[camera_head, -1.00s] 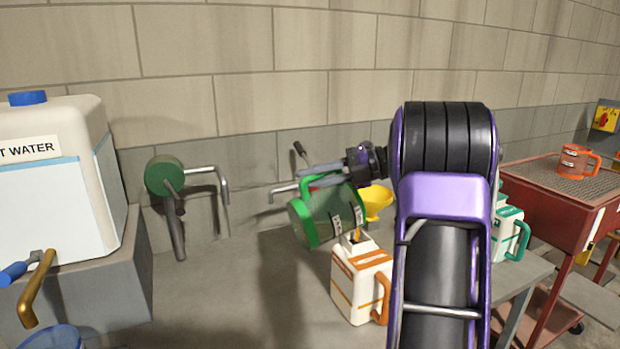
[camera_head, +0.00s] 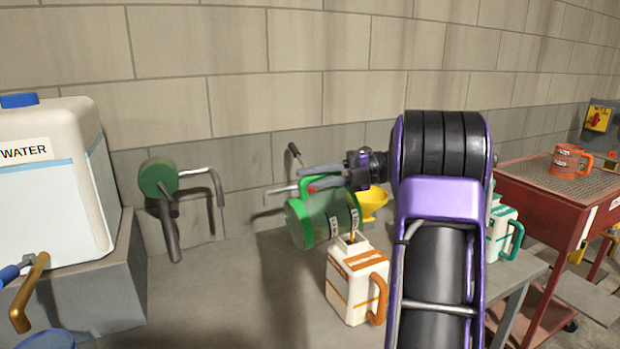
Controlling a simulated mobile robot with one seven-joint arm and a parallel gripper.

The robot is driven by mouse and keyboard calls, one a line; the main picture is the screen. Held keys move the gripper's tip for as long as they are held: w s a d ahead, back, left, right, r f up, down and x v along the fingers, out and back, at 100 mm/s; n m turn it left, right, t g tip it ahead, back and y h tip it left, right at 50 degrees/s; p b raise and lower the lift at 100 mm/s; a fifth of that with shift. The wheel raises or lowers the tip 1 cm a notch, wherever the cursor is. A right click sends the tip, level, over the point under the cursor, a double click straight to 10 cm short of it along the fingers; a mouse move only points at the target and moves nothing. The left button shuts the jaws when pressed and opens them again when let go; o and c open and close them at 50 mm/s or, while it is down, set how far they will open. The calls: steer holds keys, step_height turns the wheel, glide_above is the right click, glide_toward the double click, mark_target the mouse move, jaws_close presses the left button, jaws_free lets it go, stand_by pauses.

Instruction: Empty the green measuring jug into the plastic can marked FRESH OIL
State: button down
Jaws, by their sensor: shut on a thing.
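The green measuring jug (camera_head: 318,220) is tipped onto its side, and my gripper (camera_head: 318,175) is shut on its green handle. The jug's mouth end points right, over a white can with orange bands and an orange handle (camera_head: 352,292). A thin amber stream shows between the jug's rim and the can's open top. The can stands upright on the grey bench. Its label is too small to read. How much is left in the jug cannot be told.
A yellow funnel (camera_head: 372,203) is behind the jug. A white can with a green handle (camera_head: 502,236) stands right of my arm. A large water tank (camera_head: 50,185) is at left. An orange jug (camera_head: 568,163) sits on a red cart (camera_head: 535,200). The bench's left middle is clear.

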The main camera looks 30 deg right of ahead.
steer(key=shift+d+t+y, duration=0.3)
steer(key=shift+d+y, duration=0.3)
steer(key=shift+d, duration=0.3)
stand_by(1.4)
steer(key=shift+d+r+m+t+y, duration=0.15)
steer(key=shift+d+r+m+y, duration=0.2)
steer(key=shift+d, duration=0.35)
steer(key=shift+d+r+m+t+y, duration=0.1)
steer(key=shift+d+m+t+y, duration=0.1)
steer(key=shift+d+y, duration=0.35)
steer(key=shift+d+r+m+t+y, duration=0.15)
steer(key=shift+d+r+m+y, duration=0.15)
steer(key=shift+d, duration=0.5)
stand_by(3.2)
steer(key=shift+a+f, duration=0.1)
steer(key=shift+a, duration=0.05)
